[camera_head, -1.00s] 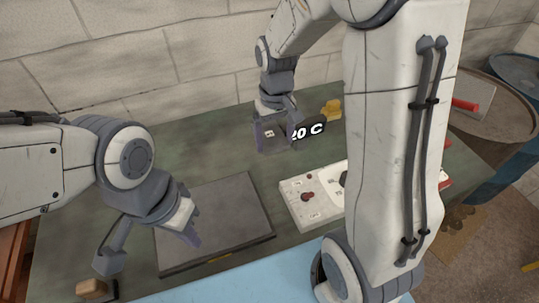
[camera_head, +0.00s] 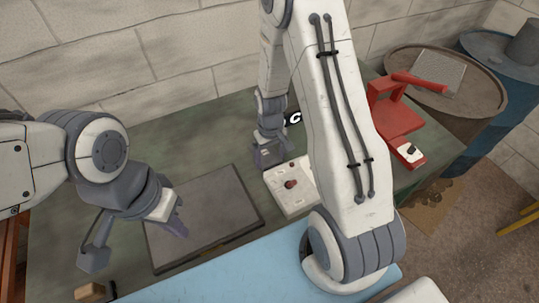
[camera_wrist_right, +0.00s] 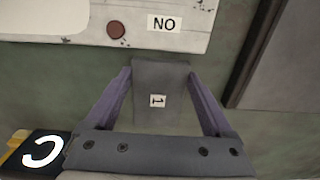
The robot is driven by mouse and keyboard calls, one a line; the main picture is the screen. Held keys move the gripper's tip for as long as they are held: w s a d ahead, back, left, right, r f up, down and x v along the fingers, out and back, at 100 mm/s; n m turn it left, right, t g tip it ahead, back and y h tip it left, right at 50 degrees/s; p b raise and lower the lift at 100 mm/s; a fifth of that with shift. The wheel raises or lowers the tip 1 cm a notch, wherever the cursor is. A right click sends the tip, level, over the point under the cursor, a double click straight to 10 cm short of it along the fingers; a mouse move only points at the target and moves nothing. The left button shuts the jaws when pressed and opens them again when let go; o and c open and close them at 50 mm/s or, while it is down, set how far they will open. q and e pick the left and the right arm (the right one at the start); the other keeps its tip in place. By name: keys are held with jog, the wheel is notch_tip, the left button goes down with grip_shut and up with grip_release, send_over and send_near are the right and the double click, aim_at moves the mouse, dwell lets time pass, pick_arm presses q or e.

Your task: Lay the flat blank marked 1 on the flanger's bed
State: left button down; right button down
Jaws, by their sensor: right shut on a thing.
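The flat grey blank marked 1 (camera_wrist_right: 160,78) is between the purple fingers of my right gripper (camera_wrist_right: 160,95), its label facing the right wrist camera. My right gripper (camera_head: 268,158) is shut on it and shows in the head view just behind the white panel. A red machine with a flat bed (camera_head: 398,117) stands at the right end of the bench; I cannot tell for sure that it is the flanger. My right arm partly covers the area between the panel and this machine. My left gripper (camera_head: 175,222) hangs over the dark slab; its opening is unclear.
The white panel (camera_head: 287,202) has a red button and a "NO" label. A dark slab (camera_head: 215,240) lies on the green bench. A black block lettered C (camera_wrist_right: 40,150) sits beside something yellow. A small wooden block (camera_head: 88,291) is front left. Drums (camera_head: 450,95) stand right.

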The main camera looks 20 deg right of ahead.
jog(key=shift+a+f, duration=0.15)
jog(key=shift+f, duration=0.25)
jog(key=shift+f, duration=0.1)
grip_release()
